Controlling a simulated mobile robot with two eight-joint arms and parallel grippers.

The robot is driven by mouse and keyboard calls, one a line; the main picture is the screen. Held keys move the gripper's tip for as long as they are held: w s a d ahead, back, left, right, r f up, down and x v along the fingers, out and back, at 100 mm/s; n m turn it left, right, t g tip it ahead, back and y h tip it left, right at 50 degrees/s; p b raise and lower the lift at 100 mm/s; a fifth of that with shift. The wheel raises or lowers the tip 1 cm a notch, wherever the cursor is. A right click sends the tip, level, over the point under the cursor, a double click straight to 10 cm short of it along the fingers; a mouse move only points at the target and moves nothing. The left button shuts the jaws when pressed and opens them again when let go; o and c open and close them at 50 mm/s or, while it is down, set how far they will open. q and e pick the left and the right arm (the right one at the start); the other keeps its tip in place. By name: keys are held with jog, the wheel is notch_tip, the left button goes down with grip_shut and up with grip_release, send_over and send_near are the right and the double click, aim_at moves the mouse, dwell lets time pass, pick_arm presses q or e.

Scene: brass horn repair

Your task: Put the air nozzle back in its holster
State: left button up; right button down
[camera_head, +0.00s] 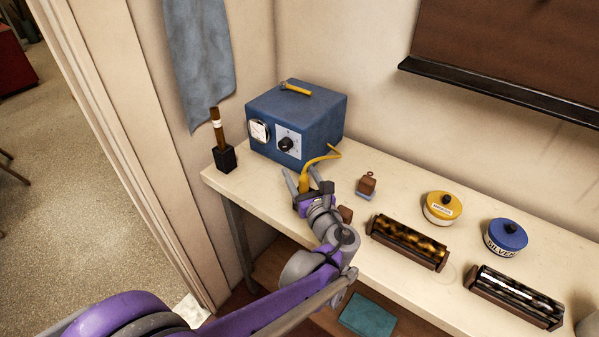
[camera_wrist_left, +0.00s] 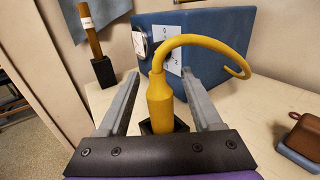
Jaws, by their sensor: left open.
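The yellow air nozzle (camera_wrist_left: 159,101) has a thick body and a thin curved neck arching to the right. It stands upright with its lower end in a small dark square holster (camera_wrist_left: 178,126) on the bench. In the head view the nozzle (camera_head: 305,182) shows in front of the blue box, partly hidden by my gripper. My left gripper (camera_head: 302,177) is open, with one finger on each side of the nozzle body. In the wrist view the left gripper's fingers (camera_wrist_left: 166,82) stand apart from the nozzle. The holster's base is hidden by the gripper. My right gripper is not in view.
A blue box (camera_head: 318,126) with a dial and knob stands behind, with a yellow-handled tool (camera_head: 295,89) on top. A dark holder with a brown stick (camera_head: 217,130) is at left. A small brown block (camera_head: 367,184), two tins and two racks lie to the right.

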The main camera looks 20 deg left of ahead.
pick_arm(q)
jog(key=v, duration=1)
jog(key=shift+s+d, duration=0.15)
jog(key=shift+s, duration=0.05)
jog(key=s+a+f+n+g+h+p, duration=0.3)
jog(key=s+a+n+g+p, duration=0.35)
jog(key=s+a+n, duration=0.55)
jog(key=s+d+n+g+h+p, duration=0.2)
jog(key=s+d+n+h+p, duration=0.2)
jog(key=n, duration=1.2)
jog(key=s+h, duration=0.3)
jog(key=s, duration=0.1)
jog(key=shift+s+d+n+g+h, duration=0.3)
jog(key=shift+s+n+g, duration=0.05)
jog(key=shift+n, duration=0.05)
